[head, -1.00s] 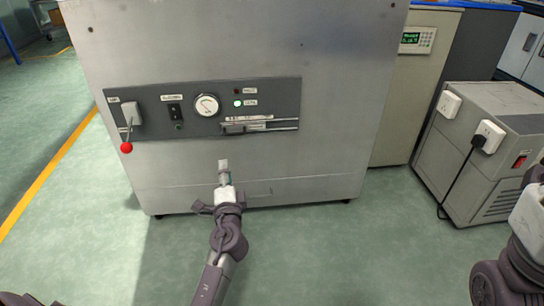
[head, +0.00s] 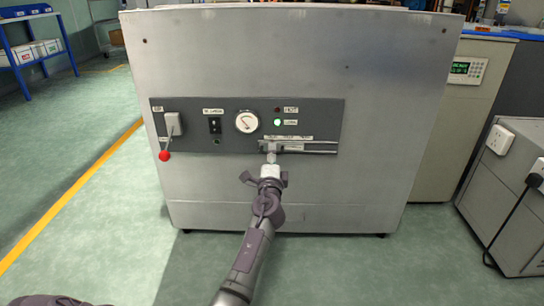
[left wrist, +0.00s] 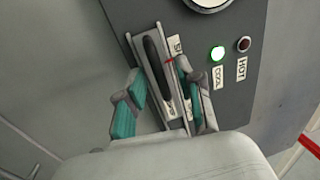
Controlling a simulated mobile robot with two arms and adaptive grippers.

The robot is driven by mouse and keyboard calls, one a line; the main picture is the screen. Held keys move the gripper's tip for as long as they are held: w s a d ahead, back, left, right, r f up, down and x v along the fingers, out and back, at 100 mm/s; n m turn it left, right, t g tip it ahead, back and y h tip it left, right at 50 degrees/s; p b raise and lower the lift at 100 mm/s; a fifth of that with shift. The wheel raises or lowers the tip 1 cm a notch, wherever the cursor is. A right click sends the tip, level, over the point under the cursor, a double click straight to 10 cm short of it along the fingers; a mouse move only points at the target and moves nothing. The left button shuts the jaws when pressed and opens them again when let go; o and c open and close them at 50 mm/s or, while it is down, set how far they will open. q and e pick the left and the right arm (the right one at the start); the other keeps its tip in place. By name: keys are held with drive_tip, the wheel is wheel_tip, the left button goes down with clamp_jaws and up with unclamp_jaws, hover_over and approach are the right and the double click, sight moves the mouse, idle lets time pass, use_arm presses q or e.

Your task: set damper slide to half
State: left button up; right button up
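The damper slide (head: 310,148) is a horizontal track at the lower right of the dark control panel, with small white labels above it. In the head view my left gripper (head: 270,157) is at the track's left end and hides part of it. The slide also shows in the left wrist view (left wrist: 154,62), turned steep, with a dark slot and a small red mark beside it. There the two teal-padded fingers (left wrist: 163,104) are apart, one on each side of the track. I cannot tell whether they touch the slide's handle. My right gripper is out of view.
The panel (head: 345,110) also carries a red-knobbed lever (head: 164,156), a black switch (head: 214,126), a round gauge (head: 247,122), a lit green lamp (head: 277,122) and a dark red lamp (head: 277,110). A grey unit (head: 510,195) stands at the right.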

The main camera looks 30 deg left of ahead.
use_arm(q)
drive_tip(key=shift+w+a+r, duration=0.1)
drive_tip(key=shift+w+a, duration=0.2)
drive_tip(key=shift+w, duration=0.1)
clamp_jaws()
drive_tip(key=shift+d, duration=0.1)
